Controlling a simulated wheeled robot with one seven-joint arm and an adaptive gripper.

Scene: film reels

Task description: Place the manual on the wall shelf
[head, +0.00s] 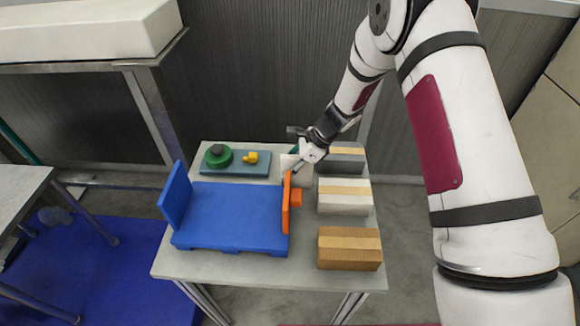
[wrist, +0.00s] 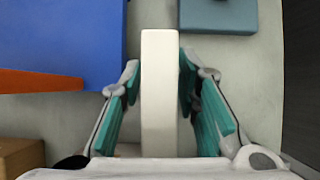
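A pale, cream-white slab, which I take to be the manual (wrist: 160,95), is seen edge-on between the two teal fingers of my gripper (wrist: 160,80) in the wrist view. The fingertips lie close on both sides of it; whether they press on it cannot be made out. In the head view my gripper (head: 296,158) is over the back of the small table, at the pale slab (head: 299,172), partly hidden by it. A raised metal shelf (head: 75,67) at the upper left may be the wall shelf; it bears a long white block (head: 75,32).
The table (head: 210,265) holds a blue platform (head: 230,215) with an orange upright piece (head: 286,205), just in front of my gripper. A tray (head: 235,172) with green and yellow parts lies behind left. Grey (head: 342,165), white (head: 344,203) and brown boxes (head: 348,258) line the right.

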